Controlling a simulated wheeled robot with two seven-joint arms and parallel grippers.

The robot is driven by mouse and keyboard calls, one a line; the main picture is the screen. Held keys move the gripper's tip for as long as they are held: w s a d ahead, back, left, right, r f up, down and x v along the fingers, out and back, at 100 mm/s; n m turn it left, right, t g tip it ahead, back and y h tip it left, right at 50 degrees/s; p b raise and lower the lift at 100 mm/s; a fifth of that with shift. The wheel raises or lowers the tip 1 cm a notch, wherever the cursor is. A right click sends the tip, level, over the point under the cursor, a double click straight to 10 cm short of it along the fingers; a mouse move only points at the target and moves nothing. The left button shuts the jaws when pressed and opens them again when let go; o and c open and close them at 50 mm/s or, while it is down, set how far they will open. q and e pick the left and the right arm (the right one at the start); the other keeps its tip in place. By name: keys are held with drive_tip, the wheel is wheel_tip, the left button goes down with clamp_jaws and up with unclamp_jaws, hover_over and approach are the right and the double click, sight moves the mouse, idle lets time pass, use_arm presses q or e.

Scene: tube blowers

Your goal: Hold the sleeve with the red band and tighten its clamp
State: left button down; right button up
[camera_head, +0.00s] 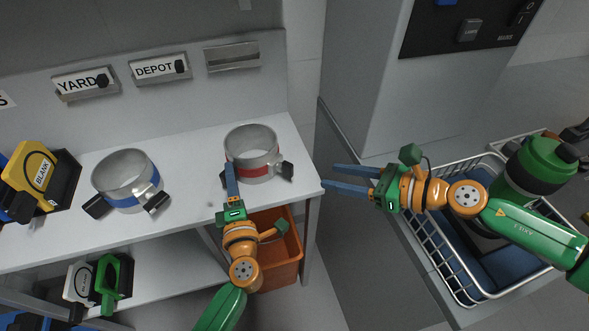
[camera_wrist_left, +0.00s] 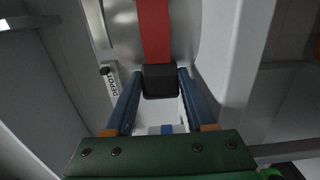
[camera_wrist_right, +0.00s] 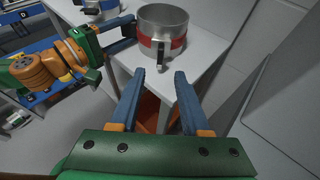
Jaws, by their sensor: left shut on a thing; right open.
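The metal sleeve with the red band (camera_head: 252,141) stands upright near the right end of the white bench. It also shows in the right wrist view (camera_wrist_right: 165,22). My left gripper (camera_head: 229,172) is at its left side. In the left wrist view its fingers are shut on the sleeve's black grip (camera_wrist_left: 160,82), below the red band (camera_wrist_left: 154,30). The clamp's black lever (camera_head: 287,171) sticks out at the sleeve's right front and also shows in the right wrist view (camera_wrist_right: 160,49). My right gripper (camera_head: 330,176) is open and empty, to the right of the lever and apart from it.
A sleeve with a blue band (camera_head: 126,174) stands to the left on the bench. A yellow BLANK-labelled thing (camera_head: 38,168) is further left. An orange bin (camera_head: 290,246) is below the bench. A wire basket (camera_head: 424,247) stands at the right. Labels read YARD and DEPOT.

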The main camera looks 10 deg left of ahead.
sight(293, 171)
drive_tip(key=x, duration=1.2)
drive_tip(key=shift+d+f, duration=0.2)
drive_tip(key=shift+f, duration=0.1)
clamp_jaws()
